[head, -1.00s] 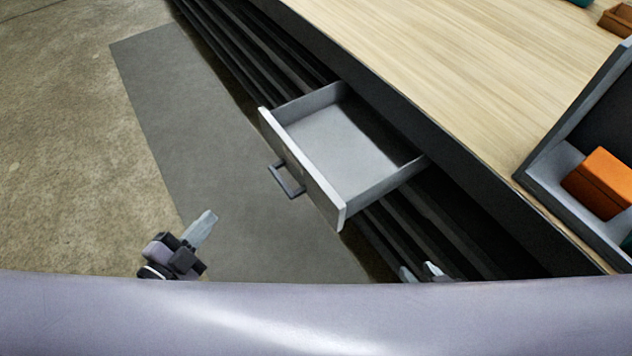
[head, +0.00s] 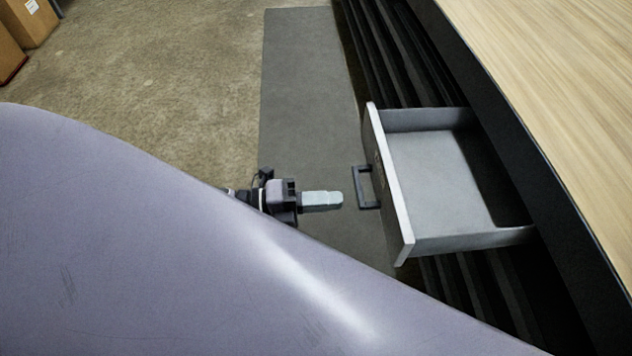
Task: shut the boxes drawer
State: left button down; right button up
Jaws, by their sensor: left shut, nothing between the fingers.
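The drawer (head: 436,180) is pulled out from under the bench in the head view, and its grey tray looks empty. Its pale front panel (head: 387,180) faces left, with a dark bar handle (head: 362,188) on it. My left gripper (head: 338,201) is shut and empty. It points right toward the handle, with a small gap between its fingertips and the handle in the picture. My right gripper is not in view.
The wooden benchtop (head: 560,90) runs along the right above the drawer. A grey mat (head: 300,90) lies on the concrete floor (head: 180,90) left of the drawer. Cardboard boxes (head: 28,22) stand at the far upper left. The floor between is clear.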

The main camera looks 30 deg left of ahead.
aim_at(392, 196)
pick_arm(q)
jog(key=x, duration=0.9)
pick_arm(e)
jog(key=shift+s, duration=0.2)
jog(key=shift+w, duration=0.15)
pick_arm(q)
jog(key=shift+w+d, duration=0.35)
jog(key=shift+d, duration=0.15)
jog(key=b+x, duration=0.1)
jog(key=x, duration=0.7)
jog(key=shift+w+f, duration=0.1)
jog(key=b+x, duration=0.4)
jog(key=x, duration=0.6)
jog(key=shift+w+d, duration=0.15)
jog(key=shift+d, duration=0.15)
jog(key=shift+w+d+b, duration=0.3)
jog(key=shift+d, duration=0.15)
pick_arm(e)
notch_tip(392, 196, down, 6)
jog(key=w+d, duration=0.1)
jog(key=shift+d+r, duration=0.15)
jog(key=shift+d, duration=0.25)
